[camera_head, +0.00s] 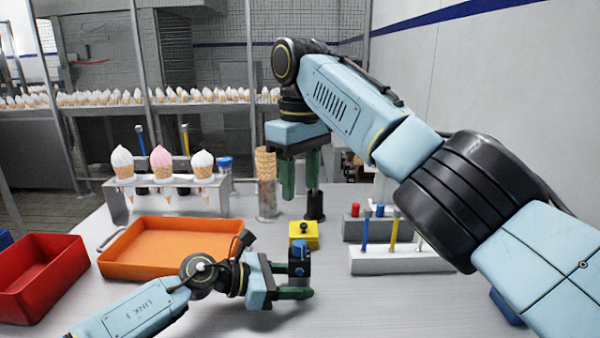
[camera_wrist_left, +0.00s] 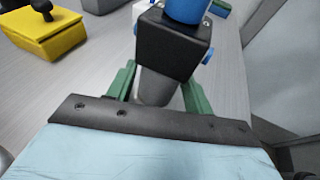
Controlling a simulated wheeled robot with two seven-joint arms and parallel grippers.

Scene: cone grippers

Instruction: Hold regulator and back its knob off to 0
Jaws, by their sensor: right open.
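The regulator (camera_head: 299,259) is a black block with a blue knob on top, standing near the front middle of the table. In the left wrist view its black body (camera_wrist_left: 172,45), blue knob (camera_wrist_left: 188,8) and grey lower cylinder (camera_wrist_left: 155,88) show. My left gripper (camera_head: 296,280) reaches in level from the left, its green fingers on both sides of the lower part, closed on it. My right gripper (camera_head: 300,188) points down, open and empty, above and behind the regulator, apart from it. The lowest part of the regulator is hidden by a finger.
A yellow block with a black knob (camera_head: 303,240) stands behind the regulator. An orange tray (camera_head: 140,263) and a red bin (camera_head: 40,290) are at left. A white rack (camera_head: 385,264) with upright tools is at right. A cone stand (camera_head: 150,204) is at the back.

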